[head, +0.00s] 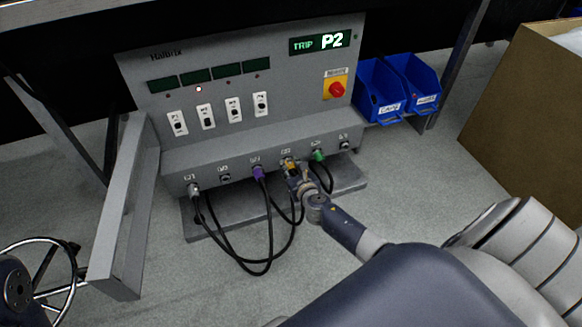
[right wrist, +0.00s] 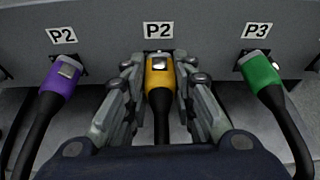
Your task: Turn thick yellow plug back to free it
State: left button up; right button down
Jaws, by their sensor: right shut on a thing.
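In the head view the yellow plug (head: 288,164) is small and partly hidden by my gripper. My right gripper (right wrist: 159,76) has one finger on each side of the plug and is shut on it. In the head view the right gripper (head: 293,174) reaches the sockets from the lower right. Whether the plug is turned in its socket I cannot tell. My left gripper is not in view.
A purple plug (right wrist: 58,78) and a green plug (right wrist: 262,74) flank the yellow one closely. A grey plug (head: 193,189) is further left. Black cables (head: 250,262) loop below. The panel display (head: 320,42) reads TRIP P2. Blue bins (head: 382,92) stand at the right.

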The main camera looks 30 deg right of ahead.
jog(key=shift+w+r, duration=0.15)
jog(key=shift+r, duration=0.05)
jog(key=c, duration=1.2)
grip_release()
jog(key=shift+c, duration=0.2)
jog(key=shift+f, duration=0.15)
jog(key=v, duration=1.2)
